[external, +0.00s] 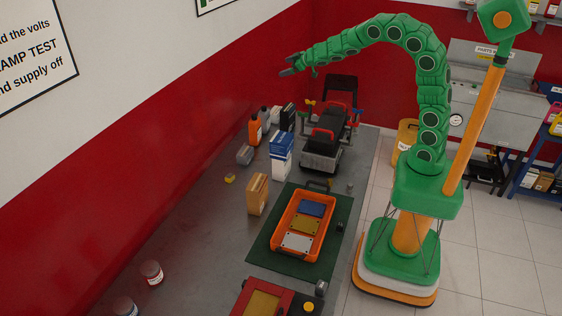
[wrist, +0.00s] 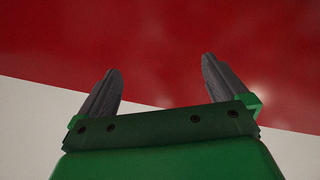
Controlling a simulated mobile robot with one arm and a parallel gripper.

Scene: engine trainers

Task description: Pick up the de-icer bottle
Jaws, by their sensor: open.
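An orange bottle with a dark cap (external: 255,131) stands on the bench near the red wall, and a grey bottle (external: 265,118) stands right beside it. Labels are too small to read, so I cannot tell which bottle is the de-icer. My gripper (external: 285,67) is high above the far part of the bench, near the red wall and well clear of the bottles. In the wrist view its two dark fingers (wrist: 161,66) are spread apart with nothing between them. Only the red and white wall shows beyond them.
A blue and white carton (external: 281,157), a brown carton (external: 257,194) and a small grey block (external: 245,155) stand near the bottles. A black-and-red engine trainer (external: 321,158) is to their right. An orange tray (external: 323,243) sits nearer. The bench's left middle is clear.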

